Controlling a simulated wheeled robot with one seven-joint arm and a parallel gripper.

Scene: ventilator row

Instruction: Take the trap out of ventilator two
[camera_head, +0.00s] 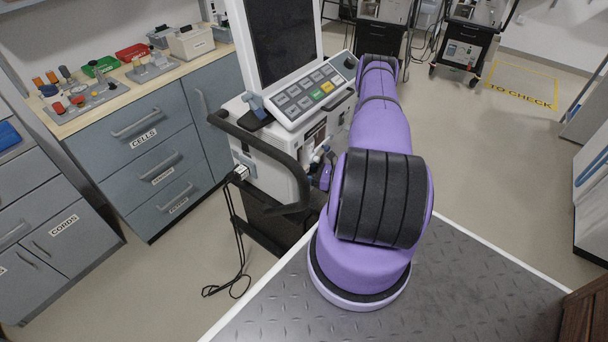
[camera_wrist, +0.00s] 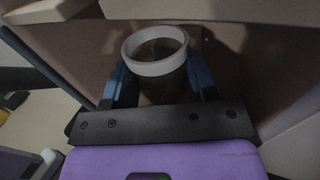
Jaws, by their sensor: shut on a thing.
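My arm hides much of the ventilator's right side in the head view.
A black handle bar (camera_head: 285,165) curves around the ventilator's front, and cables (camera_head: 238,245) hang to the floor. Drawer cabinets (camera_head: 150,150) stand left, with trays on top. More machines (camera_head: 465,45) stand at the back. Open floor (camera_head: 485,150) lies right, with a yellow "TO CHECK" area (camera_head: 522,85).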

